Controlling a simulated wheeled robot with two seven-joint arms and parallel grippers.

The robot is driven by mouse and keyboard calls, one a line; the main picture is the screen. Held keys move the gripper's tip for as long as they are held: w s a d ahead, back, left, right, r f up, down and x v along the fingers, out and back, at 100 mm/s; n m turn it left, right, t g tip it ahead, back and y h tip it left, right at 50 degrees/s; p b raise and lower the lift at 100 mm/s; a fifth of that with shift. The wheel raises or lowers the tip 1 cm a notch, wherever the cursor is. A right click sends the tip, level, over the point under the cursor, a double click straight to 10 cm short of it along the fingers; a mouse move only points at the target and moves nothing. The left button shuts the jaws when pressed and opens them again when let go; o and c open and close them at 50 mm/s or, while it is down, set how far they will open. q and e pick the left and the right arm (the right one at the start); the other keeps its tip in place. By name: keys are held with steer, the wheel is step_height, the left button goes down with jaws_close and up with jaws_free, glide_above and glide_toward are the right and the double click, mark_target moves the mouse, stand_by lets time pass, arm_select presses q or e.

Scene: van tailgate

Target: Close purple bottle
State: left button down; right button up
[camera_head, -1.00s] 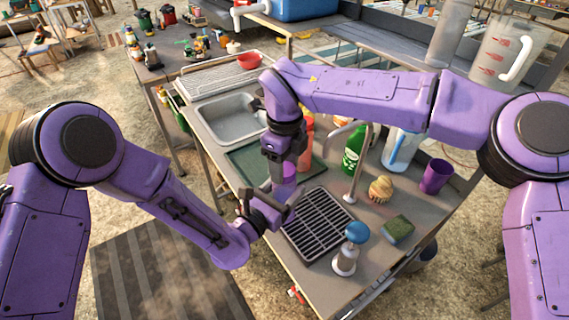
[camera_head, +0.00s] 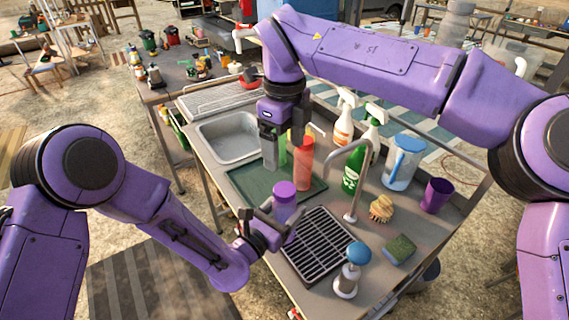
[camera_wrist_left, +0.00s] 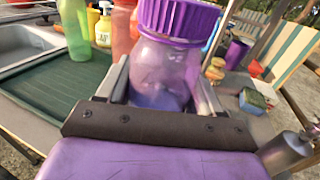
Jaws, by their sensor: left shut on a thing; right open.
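The purple bottle (camera_head: 284,206) stands upright, lifted or standing between the fingers of my left gripper (camera_head: 266,226), by the green mat and the black rack. My left gripper is shut on its see-through body, as the left wrist view (camera_wrist_left: 163,78) also shows. A ribbed purple cap (camera_wrist_left: 178,18) sits on top of the bottle; whether it is fully tight I cannot tell. My right gripper (camera_head: 284,150) points down, open, behind and above the bottle, apart from the cap. It overlaps a green bottle (camera_head: 283,152) in the head view; contact is unclear.
A red bottle (camera_head: 302,168) stands on the green mat (camera_head: 248,180) close to my right gripper.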

steer(key=shift+r, duration=0.45)
arm_select(q)
steer(key=shift+c, duration=0.4)
jaws_free()
steer(key=shift+w, duration=0.1)
arm_select(e)
step_height(320, 180, down, 3)
steer(key=b, duration=0.3)
steer(key=shift+f, duration=0.2)
arm_select(q)
steer(key=v, duration=1)
steer(key=shift+s+a, duration=0.15)
steer(key=shift+s, duration=0.1)
